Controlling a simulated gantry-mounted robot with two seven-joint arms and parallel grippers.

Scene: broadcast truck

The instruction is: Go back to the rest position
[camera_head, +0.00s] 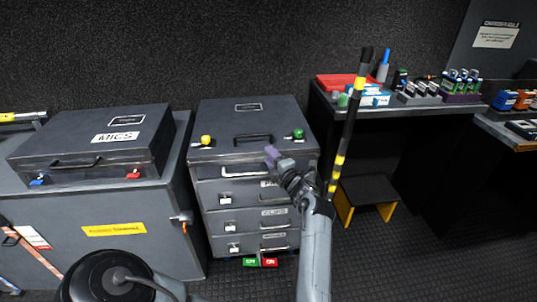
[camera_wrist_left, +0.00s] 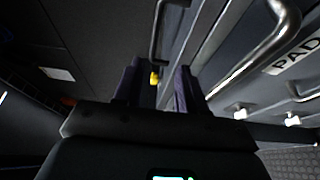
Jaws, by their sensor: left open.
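My left gripper (camera_head: 272,156) has purple fingers and is in front of the upper part of the grey drawer cabinet (camera_head: 210,176). In the left wrist view the left gripper (camera_wrist_left: 158,80) has its two fingers apart, with nothing held between them. A yellow knob (camera_wrist_left: 154,78) shows beyond the gap; the knob also shows on the cabinet in the head view (camera_head: 206,140). Whether the fingers touch the cabinet is hard to tell. My right gripper is not in view.
A MICS case (camera_head: 95,140) sits on a grey cabinet at left. A green knob (camera_head: 298,134) is close to the gripper. A black-and-yellow pole (camera_head: 349,130) stands right of my arm. A step stool (camera_head: 368,190) and a desk with small devices are farther right.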

